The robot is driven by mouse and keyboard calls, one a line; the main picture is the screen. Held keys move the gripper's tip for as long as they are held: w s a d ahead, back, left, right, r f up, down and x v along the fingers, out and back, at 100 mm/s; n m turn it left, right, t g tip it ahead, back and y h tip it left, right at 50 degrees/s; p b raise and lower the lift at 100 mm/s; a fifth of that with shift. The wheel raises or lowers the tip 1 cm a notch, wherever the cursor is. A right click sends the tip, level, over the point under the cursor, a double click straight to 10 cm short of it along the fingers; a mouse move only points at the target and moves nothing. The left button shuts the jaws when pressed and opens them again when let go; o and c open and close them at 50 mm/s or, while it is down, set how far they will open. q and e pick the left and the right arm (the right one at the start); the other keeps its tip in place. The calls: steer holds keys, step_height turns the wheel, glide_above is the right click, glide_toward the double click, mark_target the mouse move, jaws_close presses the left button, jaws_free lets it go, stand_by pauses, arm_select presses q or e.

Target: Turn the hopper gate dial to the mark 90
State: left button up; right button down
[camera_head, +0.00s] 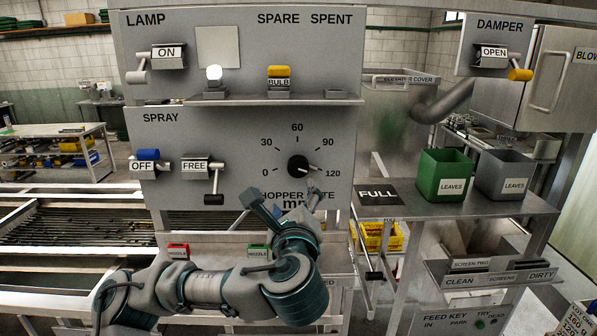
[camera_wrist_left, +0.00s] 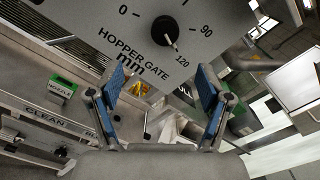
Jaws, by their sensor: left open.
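The hopper gate dial (camera_head: 298,167) is a round black knob on the grey panel, inside an arc of marks from 0 to 120. Its white pointer points to the lower right, at about the 120 mark. The mark 90 (camera_head: 328,143) is to the upper right of the knob. In the left wrist view the dial (camera_wrist_left: 165,29) is at the top, with its pointer towards 120. My left gripper (camera_head: 285,200) is open and empty, just below the dial and apart from it. Its two blue-padded fingers (camera_wrist_left: 160,98) show in the wrist view. My right gripper is not in view.
The panel also carries an OFF lever (camera_head: 146,156), a FREE lever (camera_head: 214,182) and a lamp shelf (camera_head: 245,101) above. Red and green nozzle boxes (camera_head: 257,250) sit below. A green leaves bin (camera_head: 442,175) and a grey one (camera_head: 503,174) stand right.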

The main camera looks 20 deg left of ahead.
mark_target(299, 168)
arm_select(q)
steer(key=p+x, duration=0.1)
steer(key=x, duration=0.4)
steer(key=p+x, duration=0.2)
steer(key=x, duration=0.3)
steer(key=d+p+x, duration=0.1)
steer(key=p+x, duration=0.1)
steer(key=x, duration=0.3)
steer(key=shift+w, duration=0.3)
steer(key=shift+w+a+f, duration=0.1)
steer(key=shift+w+a, duration=0.25)
steer(key=shift+a, duration=0.15)
steer(key=shift+d, duration=0.45)
steer(key=c, duration=0.9)
steer(key=shift+s, duration=0.1)
steer(key=shift+c, duration=1.3)
